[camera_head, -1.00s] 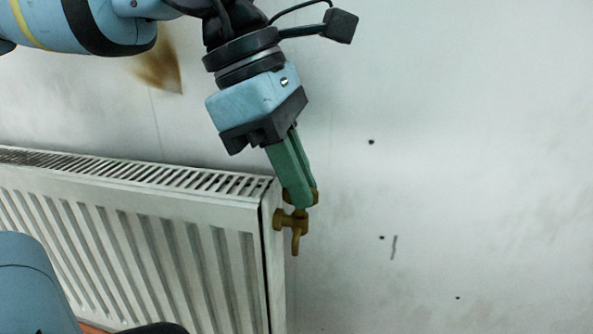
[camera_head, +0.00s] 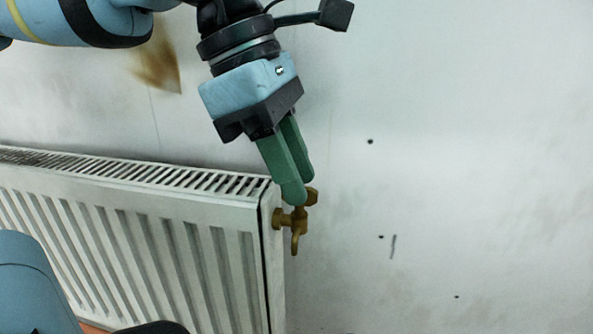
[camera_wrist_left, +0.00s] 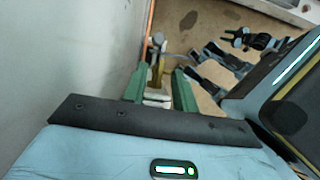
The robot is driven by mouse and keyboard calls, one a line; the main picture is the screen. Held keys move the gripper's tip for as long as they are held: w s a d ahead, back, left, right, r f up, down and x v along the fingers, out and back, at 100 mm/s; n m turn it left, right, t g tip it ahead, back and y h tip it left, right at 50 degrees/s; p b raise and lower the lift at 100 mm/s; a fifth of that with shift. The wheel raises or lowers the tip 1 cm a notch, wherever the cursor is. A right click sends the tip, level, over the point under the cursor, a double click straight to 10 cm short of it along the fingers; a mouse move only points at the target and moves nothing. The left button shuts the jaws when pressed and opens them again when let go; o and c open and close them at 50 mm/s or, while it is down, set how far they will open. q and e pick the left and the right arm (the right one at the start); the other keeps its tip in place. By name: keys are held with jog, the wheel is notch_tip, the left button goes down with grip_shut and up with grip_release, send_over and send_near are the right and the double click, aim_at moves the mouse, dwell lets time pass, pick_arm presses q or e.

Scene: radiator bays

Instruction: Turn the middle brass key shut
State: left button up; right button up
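One brass valve (camera_head: 289,220) sticks out from the right end of the white radiator, with a small brass key (camera_head: 312,196) at its top and a spout-like part hanging below. No other brass key shows. My left gripper (camera_head: 300,190) points down at the key with its two green fingers apart. The near fingertip hides part of the brass just left of the key; I cannot tell if they touch. In the left wrist view brass (camera_wrist_left: 155,76) shows between the spread fingers of my left gripper (camera_wrist_left: 160,82).
The white radiator (camera_head: 140,198) stands along the wall at left, its grille just left of the gripper. The pale wall (camera_head: 470,130) to the right is free apart from small dark marks. A copper pipe (camera_wrist_left: 149,30) runs beside the wall.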

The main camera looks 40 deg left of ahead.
pick_arm(q)
jog(key=v, duration=0.6)
jog(key=shift+s+a+r+p, duration=0.15)
jog(key=shift+r+p, duration=0.15)
jog(key=shift+r, duration=0.05)
jog(key=shift+f, duration=0.1)
